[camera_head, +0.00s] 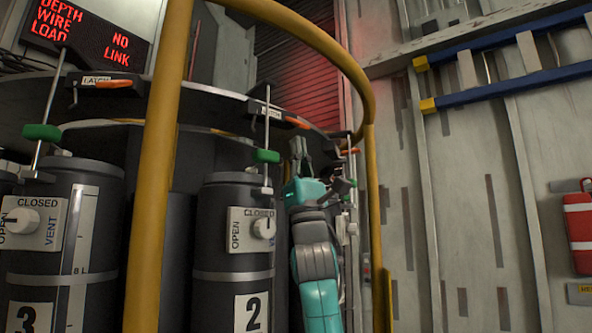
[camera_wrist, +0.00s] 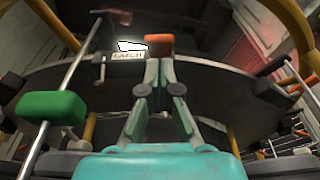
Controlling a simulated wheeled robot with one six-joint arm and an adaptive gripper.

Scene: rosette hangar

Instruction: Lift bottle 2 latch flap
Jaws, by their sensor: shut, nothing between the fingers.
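Bottle 2 (camera_head: 236,245) is a dark cylinder with a white "2" label and a vent knob plate, standing centre in the head view. Above it on the dark rim is its latch (camera_head: 268,109), with a flap ending in an orange tip (camera_head: 297,122). In the wrist view the orange tip (camera_wrist: 160,43) lies just right of the LATCH label (camera_wrist: 127,56). My gripper (camera_head: 300,146) is shut and empty, with its fingertips just below the orange tip. In the wrist view the fingertips (camera_wrist: 159,66) point up at it; I cannot tell whether they touch it.
A green grip (camera_head: 266,156) on a thin rod stands left of my gripper. Bottle 3 (camera_head: 60,240) stands at left with its own latch (camera_head: 108,83). A yellow rail (camera_head: 160,190) curves around the front and right. Another orange-tipped latch (camera_wrist: 272,92) is at right in the wrist view.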

